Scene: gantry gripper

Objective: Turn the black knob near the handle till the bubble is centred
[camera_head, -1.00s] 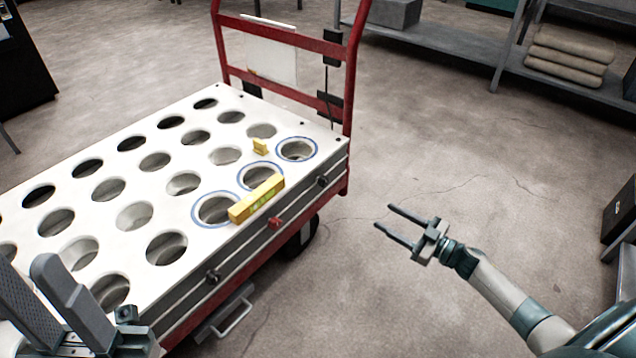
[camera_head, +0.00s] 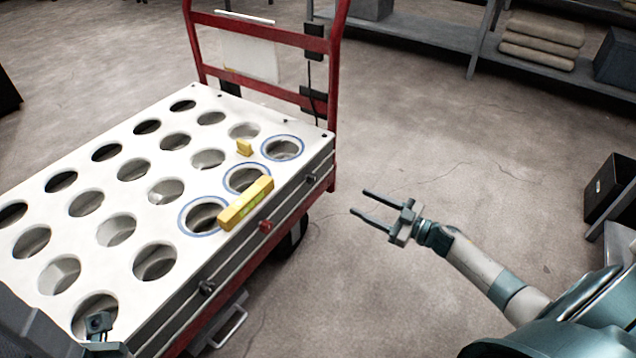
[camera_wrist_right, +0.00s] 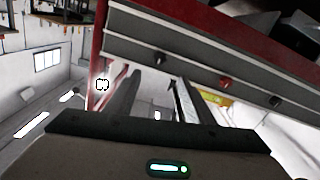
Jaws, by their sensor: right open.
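The black knob near the handle (camera_head: 311,179) is on the cart's side rail, below the ringed hole closest to the red handle (camera_head: 331,75). It also shows in the right wrist view (camera_wrist_right: 172,82). A yellow spirit level (camera_head: 246,202) lies on the white top along this edge; its bubble is too small to read. My right gripper (camera_head: 367,203) is open and empty, right of the knob and apart from it. In the wrist view its fingers (camera_wrist_right: 155,98) are spread with nothing between them. My left arm is cut off at the lower left; its fingers cannot be made out.
A red knob (camera_head: 265,226) and another black knob (camera_head: 207,287) are farther along the rail. A small yellow block (camera_head: 244,148) sits on the holed white top (camera_head: 92,237). A shelf (camera_head: 430,38) stands behind.

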